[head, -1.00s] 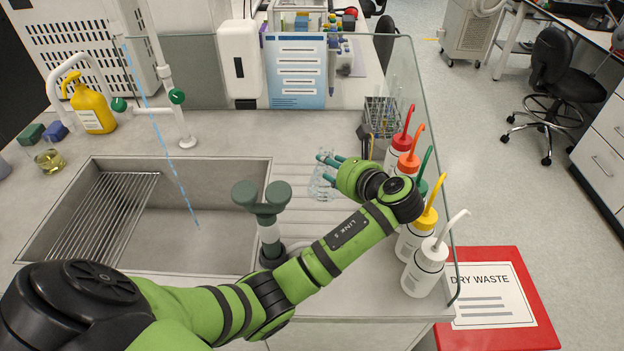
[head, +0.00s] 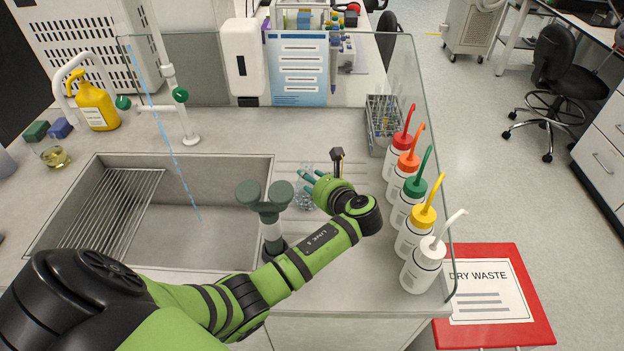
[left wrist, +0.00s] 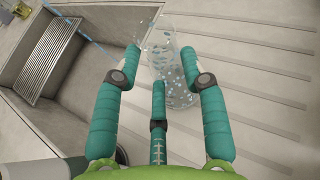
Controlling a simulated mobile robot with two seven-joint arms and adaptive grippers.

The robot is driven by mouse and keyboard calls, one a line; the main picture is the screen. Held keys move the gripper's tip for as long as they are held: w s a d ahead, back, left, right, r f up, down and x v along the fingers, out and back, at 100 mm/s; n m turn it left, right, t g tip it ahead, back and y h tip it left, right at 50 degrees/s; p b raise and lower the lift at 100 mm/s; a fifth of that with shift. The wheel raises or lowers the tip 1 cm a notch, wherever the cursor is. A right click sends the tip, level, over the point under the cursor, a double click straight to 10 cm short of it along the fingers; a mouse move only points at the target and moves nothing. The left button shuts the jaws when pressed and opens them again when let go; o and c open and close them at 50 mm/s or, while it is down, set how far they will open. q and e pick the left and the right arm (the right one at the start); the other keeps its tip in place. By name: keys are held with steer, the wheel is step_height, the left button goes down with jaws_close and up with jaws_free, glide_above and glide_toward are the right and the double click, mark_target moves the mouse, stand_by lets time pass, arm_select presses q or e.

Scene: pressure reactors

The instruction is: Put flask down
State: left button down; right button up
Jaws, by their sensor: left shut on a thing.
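A clear glass flask (left wrist: 170,75) with bluish droplets on it is between the teal fingers of my left gripper (left wrist: 162,62) in the left wrist view. The fingers are shut on it. In the head view the flask (head: 304,199) shows only in part beside my left gripper (head: 309,181), with the green hand covering some of it. It is over the grooved drainboard (head: 290,170), right of the sink. I cannot tell whether its base touches the drainboard. My right gripper is not in view.
The sink (head: 185,230) lies left of the hand. A dark green two-headed fixture (head: 265,195) stands close by, left of the hand. Several wash bottles (head: 400,185) line the right edge along a glass screen (head: 423,130). A wire rack (head: 384,140) stands behind.

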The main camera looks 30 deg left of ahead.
arm_select(q)
steer(key=c, duration=0.7)
jaws_free()
steer(key=b+v, duration=0.1)
steer(key=v, duration=1.1)
